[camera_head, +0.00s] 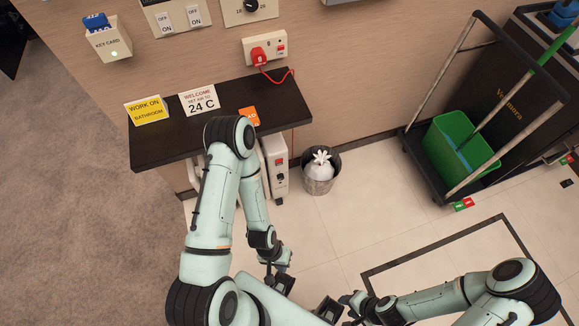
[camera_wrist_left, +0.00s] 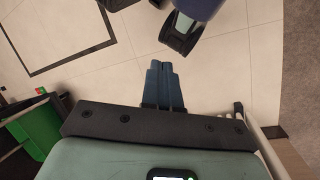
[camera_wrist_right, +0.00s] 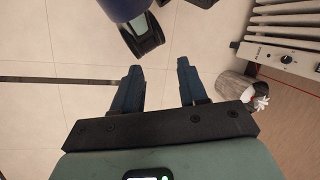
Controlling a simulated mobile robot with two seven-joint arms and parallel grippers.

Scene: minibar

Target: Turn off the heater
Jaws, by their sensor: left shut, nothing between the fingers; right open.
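The white heater (camera_head: 274,160) stands on the floor under the dark shelf, partly hidden by my left arm. Its end panel has a red switch (camera_head: 279,163). In the right wrist view, the heater's white fins (camera_wrist_right: 285,20) and a black knob (camera_wrist_right: 286,59) show at the upper right. A red plug (camera_head: 260,56) sits in the wall socket (camera_head: 268,47), and a red cord runs from it down past the shelf. My left gripper (camera_wrist_left: 163,72) is shut and empty, above the floor. My right gripper (camera_wrist_right: 158,72) is open and empty, apart from the heater.
A bin (camera_head: 319,181) with a white bag stands right of the heater. A cart (camera_head: 414,155) with a green bucket (camera_head: 452,150) is at the right. The dark shelf (camera_head: 285,103) holds several signs. A key card holder (camera_head: 110,42) is on the wall. The tiled floor in front is clear.

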